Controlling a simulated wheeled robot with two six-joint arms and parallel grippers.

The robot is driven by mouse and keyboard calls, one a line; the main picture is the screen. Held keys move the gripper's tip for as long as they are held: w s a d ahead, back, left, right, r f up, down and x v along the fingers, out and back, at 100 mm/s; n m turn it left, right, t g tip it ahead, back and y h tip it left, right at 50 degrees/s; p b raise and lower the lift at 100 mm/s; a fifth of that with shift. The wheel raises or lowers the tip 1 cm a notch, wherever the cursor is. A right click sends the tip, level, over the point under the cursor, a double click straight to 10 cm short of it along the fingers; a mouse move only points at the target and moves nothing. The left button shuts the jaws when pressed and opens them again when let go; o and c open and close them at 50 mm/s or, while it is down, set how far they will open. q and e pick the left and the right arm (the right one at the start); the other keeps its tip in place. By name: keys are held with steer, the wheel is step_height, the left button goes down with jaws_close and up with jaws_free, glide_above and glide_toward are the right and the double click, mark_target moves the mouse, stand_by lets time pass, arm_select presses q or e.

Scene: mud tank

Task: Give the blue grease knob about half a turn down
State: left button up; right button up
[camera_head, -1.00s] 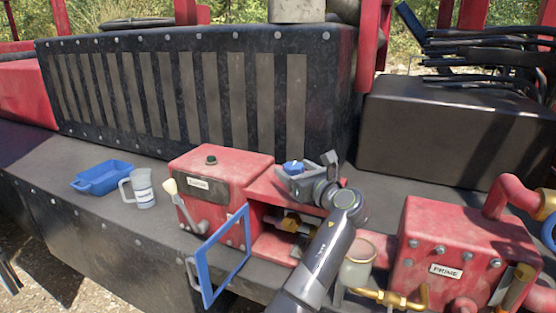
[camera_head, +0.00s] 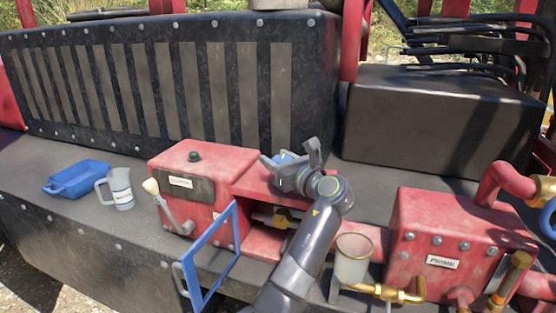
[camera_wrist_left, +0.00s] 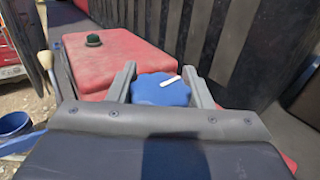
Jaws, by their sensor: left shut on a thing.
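The blue grease knob (camera_head: 284,158) sits on top of the red housing, mostly hidden behind my gripper in the head view. In the left wrist view, the lobed knob (camera_wrist_left: 160,91) shows between two grey fingers, with a white pointer mark on its upper right, slanting up to the right. My left gripper (camera_head: 290,164) is shut on the knob, one finger on each side of it. My right gripper is not in view.
A red box with a dark green cap (camera_head: 194,156) stands left of the knob. A blue-framed door (camera_head: 212,258) hangs open in front. A glass cup (camera_head: 353,262) and the red PRIME box (camera_head: 455,240) are to the right. A blue tray (camera_head: 76,180) and a measuring jug (camera_head: 120,188) stand left.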

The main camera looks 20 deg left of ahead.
arm_select(q)
steer(key=shift+r+m+t+h+p, duration=0.1)
steer(key=shift+m+t+h+p, duration=0.65)
steer(key=shift+t, duration=0.25)
steer(key=shift+w+d+m+t+h, duration=0.1)
steer(key=shift+m+t+h, duration=0.65)
steer(key=shift+h, duration=0.2)
steer(key=m+t+h, duration=0.1)
steer(key=h, duration=0.1)
steer(key=m+t+h, duration=0.1)
steer(key=m+h, duration=0.1)
steer(key=m+t+h, duration=0.1)
steer(key=h, duration=0.1)
steer(key=shift+w+d+m+h, duration=0.15)
steer(key=shift+d+m+h, duration=0.15)
steer(key=shift+m, duration=0.1)
steer(key=shift+d+m+t+h, duration=0.2)
steer(key=shift+m+h, duration=0.5)
steer(key=shift+h, duration=0.4)
steer(key=shift+d+m+t+h, duration=0.15)
steer(key=shift+m+h, duration=0.55)
steer(key=shift+h, duration=0.4)
steer(key=shift+m+h, duration=0.3)
steer(key=shift+h, duration=0.2)
steer(key=o, duration=1)
steer(key=shift+w, duration=0.15)
